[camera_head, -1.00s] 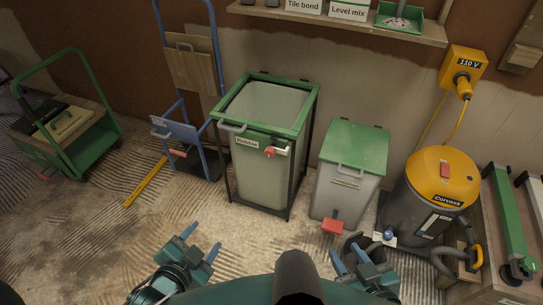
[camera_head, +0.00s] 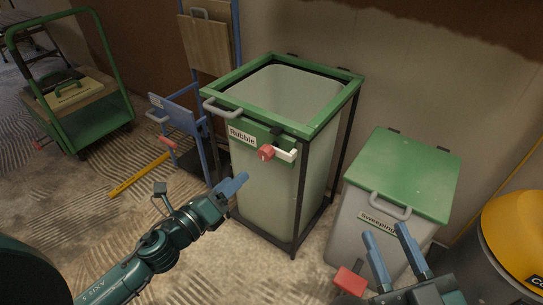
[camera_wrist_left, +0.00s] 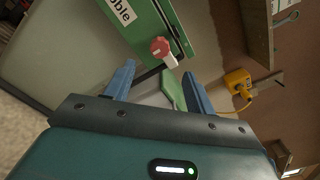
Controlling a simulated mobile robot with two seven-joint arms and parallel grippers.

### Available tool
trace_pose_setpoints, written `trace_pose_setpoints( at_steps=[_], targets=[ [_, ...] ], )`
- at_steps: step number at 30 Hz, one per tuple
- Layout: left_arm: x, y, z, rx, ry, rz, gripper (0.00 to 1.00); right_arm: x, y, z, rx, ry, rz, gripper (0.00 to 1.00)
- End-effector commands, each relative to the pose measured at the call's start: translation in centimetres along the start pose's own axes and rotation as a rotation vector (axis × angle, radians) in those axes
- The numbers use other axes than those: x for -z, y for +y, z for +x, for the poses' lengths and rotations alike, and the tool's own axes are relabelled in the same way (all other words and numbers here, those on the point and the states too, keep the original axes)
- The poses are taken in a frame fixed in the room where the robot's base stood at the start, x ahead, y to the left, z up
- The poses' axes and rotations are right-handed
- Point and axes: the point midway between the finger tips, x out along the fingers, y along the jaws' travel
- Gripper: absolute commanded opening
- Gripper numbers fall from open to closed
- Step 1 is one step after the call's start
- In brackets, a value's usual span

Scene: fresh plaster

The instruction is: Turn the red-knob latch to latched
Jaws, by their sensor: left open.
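The red-knob latch (camera_head: 266,153) is on the green front rim of the bin labelled "Rubble" (camera_head: 284,185). Its white lever (camera_head: 286,155) points right, roughly level, beside a dark catch. My left gripper (camera_head: 238,181) is below and left of the knob, apart from it, with its blue fingers pointing up and right. In the left wrist view the fingers (camera_wrist_left: 160,70) are spread and empty, with the red knob (camera_wrist_left: 160,47) just beyond the gap between their tips. My right gripper (camera_head: 384,231) is low at the right, its fingers apart and empty, in front of the sweepings bin.
The grey bin with a green lid (camera_head: 402,175) stands right of the rubble bin, with a red pedal (camera_head: 350,281) low in front. A yellow vacuum (camera_head: 520,235) is at far right. A blue hand truck (camera_head: 180,118) and green cart (camera_head: 95,118) stand left.

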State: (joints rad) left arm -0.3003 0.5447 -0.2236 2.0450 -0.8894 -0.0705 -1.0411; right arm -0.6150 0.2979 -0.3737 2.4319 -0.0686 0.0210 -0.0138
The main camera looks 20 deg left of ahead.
Motion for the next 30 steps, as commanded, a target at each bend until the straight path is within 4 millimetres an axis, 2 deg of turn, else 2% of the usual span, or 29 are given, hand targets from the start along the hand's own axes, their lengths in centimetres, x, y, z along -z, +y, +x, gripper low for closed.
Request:
trace_pose_setpoints(
  at_steps=[5, 21, 30],
  targets=[
    [-0.2, -0.1, 2.0, 0.003, -0.001, 0.003, 0.55, 0.1, 0.0, 0.0, 0.0, 0.001, 0.0, 0.36],
    [-0.1, 0.0, 11.0, 0.0, -0.001, -0.001, 0.55, -0.1, -0.1, 0.0, 0.003, 0.01, 0.02, 0.36],
    [0.0, 0.0, 12.8, -0.001, 0.001, -0.004, 0.55, -0.2, -0.2, 0.0, 0.004, 0.008, 0.03, 0.36]
  ],
)
